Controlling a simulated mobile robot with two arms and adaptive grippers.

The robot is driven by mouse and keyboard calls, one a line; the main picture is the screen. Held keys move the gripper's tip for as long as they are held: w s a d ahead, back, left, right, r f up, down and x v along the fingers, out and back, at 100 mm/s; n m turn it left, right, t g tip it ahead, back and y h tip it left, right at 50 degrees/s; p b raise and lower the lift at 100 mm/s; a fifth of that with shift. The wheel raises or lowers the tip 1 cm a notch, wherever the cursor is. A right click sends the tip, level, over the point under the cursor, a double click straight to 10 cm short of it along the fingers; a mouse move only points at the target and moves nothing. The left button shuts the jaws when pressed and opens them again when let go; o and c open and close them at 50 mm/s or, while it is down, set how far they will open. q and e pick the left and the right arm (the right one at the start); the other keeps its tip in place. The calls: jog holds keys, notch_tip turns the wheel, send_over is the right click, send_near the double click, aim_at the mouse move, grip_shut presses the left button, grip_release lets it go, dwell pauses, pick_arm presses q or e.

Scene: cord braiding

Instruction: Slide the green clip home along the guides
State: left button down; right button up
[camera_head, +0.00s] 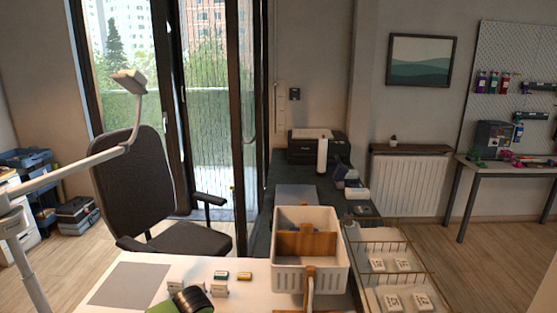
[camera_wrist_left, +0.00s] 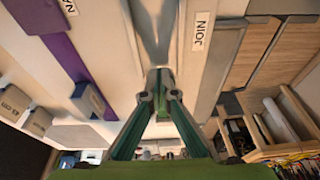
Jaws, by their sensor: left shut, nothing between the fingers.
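My left gripper (camera_wrist_left: 162,84) shows in the left wrist view with its green fingers drawn together at the tips, shut and empty. Just beyond the tips is a blurred grey upright piece (camera_wrist_left: 156,35). To its right is a cream panel with a label reading JOIN (camera_wrist_left: 201,32). I cannot tell a separate green clip from the green fingers, nor pick out the guides for certain. In the head view a green and black rounded part (camera_head: 190,301) shows at the bottom edge; I cannot tell whether it is mine. My right gripper is in neither view.
In the head view, small labelled blocks (camera_head: 220,289) and small coloured pieces (camera_head: 245,276) lie on the white table (camera_head: 150,262) by a grey mat (camera_head: 128,285). A white basket (camera_head: 310,278) and wire trays (camera_head: 385,247) stand at right. A lamp arm (camera_head: 95,158) crosses the left.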

pick_arm(q)
jog(key=shift+d+r+p, duration=0.35)
jog(key=shift+d+r, duration=0.05)
jog(key=shift+r, duration=0.35)
jog(key=shift+d+r+p, duration=0.4)
jog(key=shift+d+r, duration=0.05)
jog(key=shift+r, duration=0.25)
jog(key=shift+d+r+p, duration=0.35)
jog(key=shift+d+r, duration=0.05)
jog(key=shift+r, duration=0.35)
jog(key=shift+s+f, duration=0.15)
